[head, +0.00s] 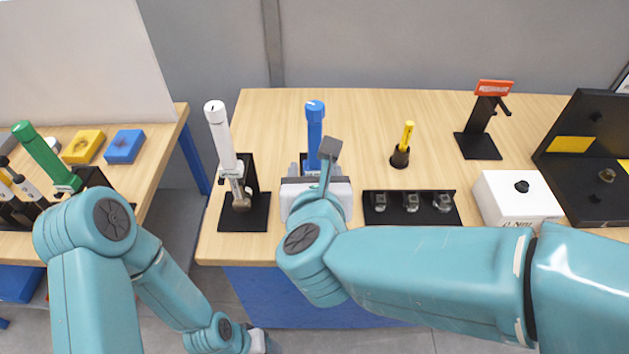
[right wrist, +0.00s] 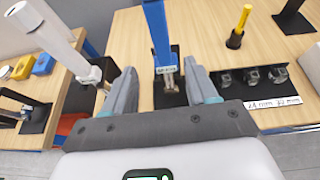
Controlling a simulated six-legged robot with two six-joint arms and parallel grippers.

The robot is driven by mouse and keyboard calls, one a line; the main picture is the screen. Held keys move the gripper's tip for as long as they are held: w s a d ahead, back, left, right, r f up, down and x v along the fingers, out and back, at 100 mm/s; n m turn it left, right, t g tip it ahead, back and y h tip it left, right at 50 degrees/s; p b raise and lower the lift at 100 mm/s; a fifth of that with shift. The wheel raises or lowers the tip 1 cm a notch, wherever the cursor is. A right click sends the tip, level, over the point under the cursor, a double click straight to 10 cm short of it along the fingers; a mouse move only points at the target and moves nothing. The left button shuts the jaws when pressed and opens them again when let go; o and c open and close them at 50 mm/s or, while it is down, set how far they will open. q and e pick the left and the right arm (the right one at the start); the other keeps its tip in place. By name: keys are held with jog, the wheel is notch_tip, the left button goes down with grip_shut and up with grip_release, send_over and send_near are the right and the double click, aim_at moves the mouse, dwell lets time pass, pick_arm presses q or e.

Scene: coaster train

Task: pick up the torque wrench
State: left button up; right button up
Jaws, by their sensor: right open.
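Upright wrench-like tools stand in black holders. One has a blue handle (head: 315,125), one a white handle (head: 219,135) and one a green handle (head: 45,155). I cannot tell from the pictures which is meant by the torque wrench. My right gripper (right wrist: 160,75) is open, and its fingers point toward the blue-handled tool. In the right wrist view that tool (right wrist: 157,35) shows between the two fingers, with visible gaps on both sides. Its lower metal end is at its stand. In the head view my right wrist hides its lower part. My left gripper's fingers are out of view.
A yellow-handled tool (head: 407,137) stands in a small dark cup. A black tray (head: 395,215) holds several metal sockets. Right of it are a white box (head: 515,198) and a black stand with a red top (head: 478,145). The wooden table (head: 270,115) is clear behind the tools.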

aim_at(315, 152)
jog(key=x, duration=0.3)
jog(key=shift+w+d, duration=0.1)
jog(key=shift+w, duration=0.15)
jog(key=shift+w+d+f+p, duration=0.1)
jog(key=shift+w+f+p, duration=0.05)
jog(key=shift+w+p, duration=0.15)
jog(key=shift+w+f, duration=0.1)
jog(key=shift+w, duration=0.15)
jog(key=p+x, duration=0.2)
jog(key=x, duration=0.3)
jog(key=shift+w, duration=0.25)
jog(key=shift+w+f, duration=0.25)
jog(key=shift+w, duration=0.15)
jog(key=shift+s+r, duration=0.1)
jog(key=shift+s, duration=0.15)
jog(key=c, duration=0.9)
grip_shut()
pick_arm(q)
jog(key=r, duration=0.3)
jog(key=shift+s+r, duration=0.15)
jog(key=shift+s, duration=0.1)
pick_arm(e)
jog(key=shift+w, duration=0.15)
